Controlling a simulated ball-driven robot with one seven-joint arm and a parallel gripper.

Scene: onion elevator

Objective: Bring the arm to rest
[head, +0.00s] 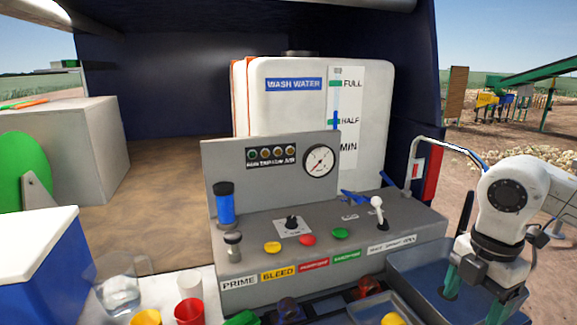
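My white arm (510,195) comes in from the right edge and bends down at the right of the grey control panel. My gripper (473,297) points down over the blue-grey basin (413,262) at the lower right. Its two teal fingers stand apart with a gap between them, and I see nothing held there. The lower tips are close to the bottom edge, and whether they touch the basin cannot be told.
The control panel (330,262) carries buttons, a gauge (319,161) and a white-knobbed lever (377,211) left of my gripper. A curved pipe (448,147) rises beside my arm. A wash water tank (280,100) stands behind. Cups (189,311) stand at the front left.

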